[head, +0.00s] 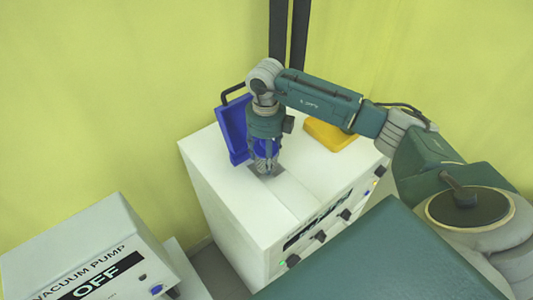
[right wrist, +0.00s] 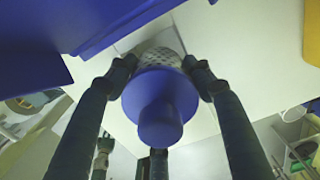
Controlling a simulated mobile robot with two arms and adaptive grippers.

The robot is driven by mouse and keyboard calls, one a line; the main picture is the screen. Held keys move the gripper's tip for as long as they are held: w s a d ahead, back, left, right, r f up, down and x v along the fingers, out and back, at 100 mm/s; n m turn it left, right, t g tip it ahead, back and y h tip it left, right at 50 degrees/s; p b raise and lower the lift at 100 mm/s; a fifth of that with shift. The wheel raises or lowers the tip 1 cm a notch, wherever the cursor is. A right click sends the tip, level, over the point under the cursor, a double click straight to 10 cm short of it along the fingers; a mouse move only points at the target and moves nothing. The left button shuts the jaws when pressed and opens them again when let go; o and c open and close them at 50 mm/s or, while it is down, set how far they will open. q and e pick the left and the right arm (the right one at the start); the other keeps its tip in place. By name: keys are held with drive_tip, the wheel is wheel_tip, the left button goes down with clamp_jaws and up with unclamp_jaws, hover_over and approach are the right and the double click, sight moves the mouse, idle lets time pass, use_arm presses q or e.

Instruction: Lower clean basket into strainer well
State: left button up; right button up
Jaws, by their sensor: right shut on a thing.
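The basket has a blue round top with a knob (right wrist: 160,112) and a pale mesh body (right wrist: 158,60). My right gripper (head: 263,158) points down and is shut on it, with fingers on both sides of the blue top in the right wrist view. The basket is upright over the strainer well (head: 271,173), a dark opening in the white cabinet's top. The basket and fingers hide most of the well; I cannot tell how deep the mesh reaches. A blue lid (head: 233,130) stands open beside the well. My left gripper is not in view.
The white cabinet (head: 225,190) has knobs and lights on its front. A yellow block (head: 330,135) lies on its top, right of the gripper. A vacuum pump (head: 95,255) marked OFF stands at the lower left. Dark posts (head: 289,35) rise behind.

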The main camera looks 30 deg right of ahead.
drive_tip(key=shift+f, duration=0.35)
drive_tip(key=shift+f+b, duration=0.35)
drive_tip(key=shift+b, duration=0.15)
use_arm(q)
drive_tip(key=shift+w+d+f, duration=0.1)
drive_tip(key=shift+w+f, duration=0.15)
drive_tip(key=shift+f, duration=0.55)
use_arm(e)
drive_tip(key=shift+f, duration=0.35)
use_arm(q)
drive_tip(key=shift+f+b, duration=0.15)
drive_tip(key=shift+b, duration=0.25)
use_arm(e)
drive_tip(key=shift+f, duration=0.15)
